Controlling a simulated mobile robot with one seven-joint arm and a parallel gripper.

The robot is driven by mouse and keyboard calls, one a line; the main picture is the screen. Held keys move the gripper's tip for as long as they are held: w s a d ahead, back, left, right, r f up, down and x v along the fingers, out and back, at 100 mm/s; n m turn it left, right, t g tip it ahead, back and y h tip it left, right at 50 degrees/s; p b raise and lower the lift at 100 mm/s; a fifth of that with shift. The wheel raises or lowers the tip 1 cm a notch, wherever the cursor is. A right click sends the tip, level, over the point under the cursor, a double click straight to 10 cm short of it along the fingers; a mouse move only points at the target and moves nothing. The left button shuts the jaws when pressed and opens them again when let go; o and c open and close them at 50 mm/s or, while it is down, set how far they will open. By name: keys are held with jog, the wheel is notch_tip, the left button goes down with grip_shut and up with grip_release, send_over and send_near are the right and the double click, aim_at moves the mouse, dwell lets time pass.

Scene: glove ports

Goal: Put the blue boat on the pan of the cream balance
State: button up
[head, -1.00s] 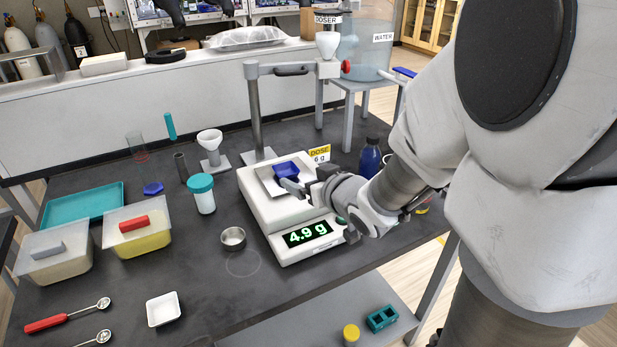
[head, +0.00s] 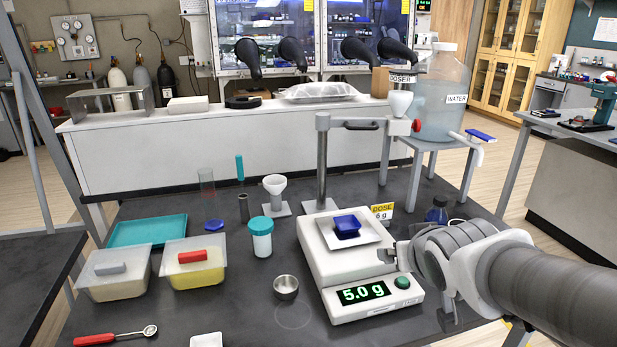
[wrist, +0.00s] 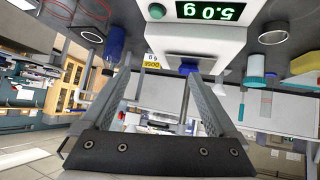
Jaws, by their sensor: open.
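The blue boat (head: 347,226) rests on the white square pan (head: 367,237) of the cream balance (head: 336,268). The balance's display reads 5.0 g in green. My gripper (head: 389,256) is open and empty, just right of the balance and apart from the boat. In the wrist view, my two fingers (wrist: 158,78) are spread with nothing between them. The balance (wrist: 200,40) shows upside down there, with a small bit of blue at the pan.
A dose funnel on a stand arm (head: 398,103) overhangs behind the balance. A blue bottle (head: 437,210) stands behind my gripper. A white jar with a teal lid (head: 262,238), a metal cup (head: 286,286) and lidded tubs (head: 193,265) stand to the left.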

jog(key=s+a+g+y, duration=0.1)
jog(key=s+a+g, duration=0.3)
jog(key=s, duration=1)
jog(key=shift+a+r+y, duration=0.15)
jog(key=shift+a+y, duration=0.25)
jog(key=shift+a, duration=0.55)
